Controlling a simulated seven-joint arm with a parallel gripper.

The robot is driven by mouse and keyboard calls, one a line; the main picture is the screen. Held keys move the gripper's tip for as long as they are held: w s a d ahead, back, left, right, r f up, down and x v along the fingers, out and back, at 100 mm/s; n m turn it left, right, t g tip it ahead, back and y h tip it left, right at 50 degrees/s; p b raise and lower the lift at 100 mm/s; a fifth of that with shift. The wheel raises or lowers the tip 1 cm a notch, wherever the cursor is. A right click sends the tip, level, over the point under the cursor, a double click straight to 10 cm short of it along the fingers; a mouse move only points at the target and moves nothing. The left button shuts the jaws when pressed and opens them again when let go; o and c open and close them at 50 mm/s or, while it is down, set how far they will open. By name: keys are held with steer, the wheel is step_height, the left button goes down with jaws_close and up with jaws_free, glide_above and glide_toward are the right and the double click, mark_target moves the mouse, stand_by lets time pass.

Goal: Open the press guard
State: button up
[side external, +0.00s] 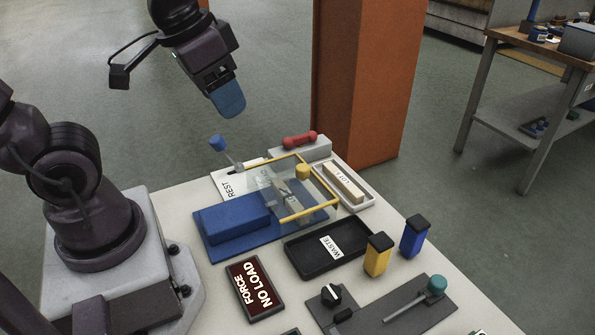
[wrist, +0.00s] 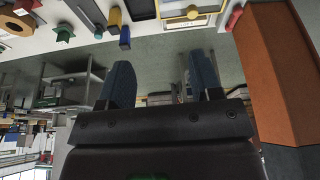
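The press guard, a clear panel with yellow edge bars (side external: 322,180), stands over the press on the blue base (side external: 215,245). A yellow knob (side external: 303,171) shows at the guard. A grey piece and a pale block show through the clear panel. In the wrist view the yellow frame (wrist: 190,17) is at the top edge, partly cut off. My gripper (side external: 229,103) is in the air above and behind the press, apart from the guard. In the wrist view its two blue fingers (wrist: 162,78) are spread with nothing between them.
A blue-tipped lever (side external: 217,142) stands by the REST plate. A red handle (side external: 299,139) lies on a grey block near an orange pillar (side external: 368,80). The WASTE tray (side external: 318,258), yellow block (side external: 377,256), blue block (side external: 414,236) and green-knobbed lever (side external: 436,285) stand in front.

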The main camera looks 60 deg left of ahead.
steer(key=w+a+f+n+g, duration=0.1)
steer(key=w+a+f+g, duration=0.25)
steer(key=w, duration=0.35)
steer(key=n, duration=0.1)
glide_toward(303, 167)
steer(key=shift+g, duration=0.25)
steer(key=f, duration=0.9)
steer(key=shift+w+a+f, duration=0.2)
steer(key=shift+f, duration=0.15)
steer(key=shift+c, duration=0.4)
